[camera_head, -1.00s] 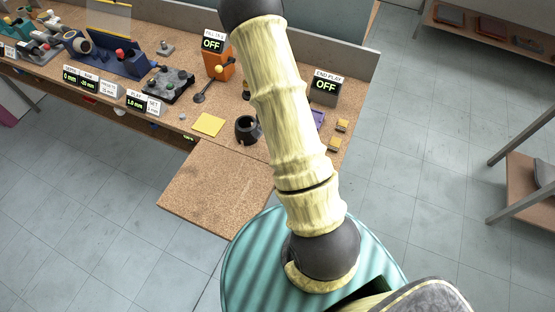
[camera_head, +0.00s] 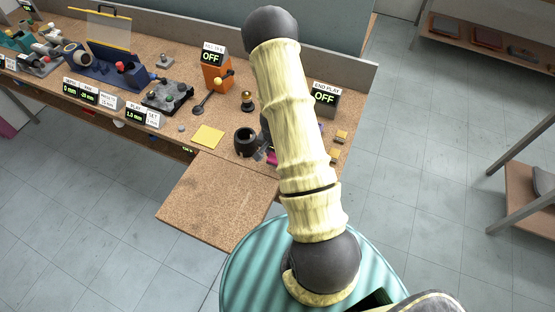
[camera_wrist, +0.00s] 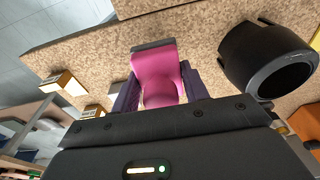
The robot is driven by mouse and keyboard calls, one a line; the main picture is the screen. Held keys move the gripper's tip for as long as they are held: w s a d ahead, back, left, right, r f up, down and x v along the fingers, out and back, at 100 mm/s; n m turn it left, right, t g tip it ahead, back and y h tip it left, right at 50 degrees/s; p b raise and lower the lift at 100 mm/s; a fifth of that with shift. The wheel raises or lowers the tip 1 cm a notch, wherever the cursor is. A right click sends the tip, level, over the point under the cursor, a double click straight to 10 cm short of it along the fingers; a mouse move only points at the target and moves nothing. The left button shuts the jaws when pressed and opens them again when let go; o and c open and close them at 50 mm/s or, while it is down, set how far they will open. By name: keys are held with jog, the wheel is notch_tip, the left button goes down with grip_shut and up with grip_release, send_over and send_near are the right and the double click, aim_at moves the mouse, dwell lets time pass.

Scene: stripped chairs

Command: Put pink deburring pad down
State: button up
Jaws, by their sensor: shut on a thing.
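The pink deburring pad (camera_wrist: 156,75) sits between the dark fingers of my gripper (camera_wrist: 160,88) in the wrist view, with a grey strip along its far end. My gripper is shut on it. In the head view only a small pink part of the pad (camera_head: 272,157) shows beside my arm, over the workbench (camera_head: 222,175) and just right of a black cup. My arm hides most of my gripper there. I cannot tell whether the pad touches the bench top.
The black cup (camera_head: 246,142) stands close to the pad; it also shows in the wrist view (camera_wrist: 266,62). Small yellow-topped blocks (camera_head: 341,135) lie near the bench's right edge. A yellow sheet (camera_head: 208,136) lies to the left. The bench's front extension (camera_head: 215,200) is bare.

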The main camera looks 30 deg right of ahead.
jog(key=shift+f, duration=2.05)
jog(key=shift+f, duration=0.2)
jog(key=o, duration=1)
jog(key=shift+o, duration=0.2)
jog(key=shift+r, duration=0.1)
jog(key=r, duration=0.8)
jog(key=s+a+r, duration=0.1)
jog(key=r, duration=0.3)
jog(key=shift+a+r+p, duration=0.1)
jog(key=shift+p, duration=0.2)
